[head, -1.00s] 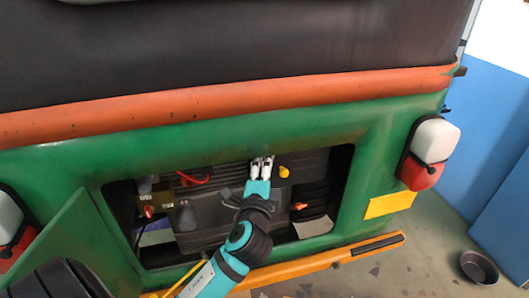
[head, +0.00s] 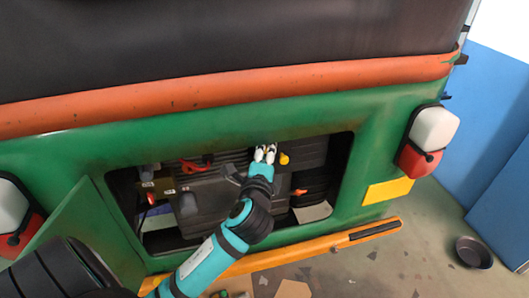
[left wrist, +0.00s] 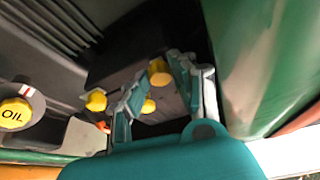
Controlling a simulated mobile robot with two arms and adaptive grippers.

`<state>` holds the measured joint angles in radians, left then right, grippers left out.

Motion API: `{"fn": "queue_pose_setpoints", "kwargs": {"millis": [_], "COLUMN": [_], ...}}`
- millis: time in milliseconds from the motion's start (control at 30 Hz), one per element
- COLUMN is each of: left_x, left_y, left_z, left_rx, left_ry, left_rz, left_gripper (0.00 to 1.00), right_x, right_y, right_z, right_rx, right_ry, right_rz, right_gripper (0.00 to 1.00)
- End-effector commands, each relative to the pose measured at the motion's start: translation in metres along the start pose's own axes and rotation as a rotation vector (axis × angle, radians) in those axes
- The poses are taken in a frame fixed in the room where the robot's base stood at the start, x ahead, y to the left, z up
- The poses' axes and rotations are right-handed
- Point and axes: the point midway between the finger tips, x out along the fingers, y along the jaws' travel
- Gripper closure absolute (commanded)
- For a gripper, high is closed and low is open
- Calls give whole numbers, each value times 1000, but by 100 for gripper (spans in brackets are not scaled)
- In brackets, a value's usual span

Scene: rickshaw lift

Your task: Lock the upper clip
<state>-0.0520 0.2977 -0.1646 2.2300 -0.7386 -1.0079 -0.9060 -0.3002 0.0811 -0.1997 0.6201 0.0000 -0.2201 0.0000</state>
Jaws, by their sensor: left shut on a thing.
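The rickshaw's engine bay opening (head: 340,175) is in the middle of the head view, with a dark engine cover inside. My left gripper (head: 265,153) reaches into its upper part, with its white fingertips close together. It is shut on a small yellow part, probably the upper clip; the fingers hide most of it. A yellow knob (head: 284,159) stands just right of the fingertips, and an orange clip-like part (head: 299,192) is lower right. In the left wrist view, yellow parts (left wrist: 159,70) show between the fingers. My right gripper is not in view.
The open green hatch door (head: 80,235) is at the left of the opening. An orange bumper (head: 300,258) runs below it. A yellow cap marked OIL (left wrist: 15,113) is left in the wrist view. A dark bowl (head: 473,252) lies on the floor at right.

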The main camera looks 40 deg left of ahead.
Motion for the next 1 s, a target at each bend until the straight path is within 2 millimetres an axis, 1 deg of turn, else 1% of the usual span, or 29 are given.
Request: {"fn": "queue_pose_setpoints", "kwargs": {"millis": [67, 100, 200, 267, 733, 867, 967, 1000], "left_x": [0, 0, 0, 0, 0, 0, 0, 1], "left_y": [1, 1, 1, 1, 1, 4, 8, 10], "left_z": [-1, -1, -1, -1, 0, 0, -2, -2], "left_rx": [1, 0, 0, 0, -23, -105, -214, -268], "left_ry": [2, 2, 2, 2, 0, -1, 0, -1], "left_rz": [3, 3, 2, 2, -10, -42, -86, -109], "left_gripper": [100, 72, 59, 52, 52, 52, 52, 52], "right_x": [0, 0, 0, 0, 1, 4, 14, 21], "right_y": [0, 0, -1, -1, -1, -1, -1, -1], "right_z": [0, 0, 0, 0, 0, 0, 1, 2], "right_rx": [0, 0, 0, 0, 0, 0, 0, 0], "right_ry": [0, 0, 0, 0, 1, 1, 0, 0], "right_rz": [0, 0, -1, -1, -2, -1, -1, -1], "right_gripper": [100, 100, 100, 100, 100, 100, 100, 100]}}
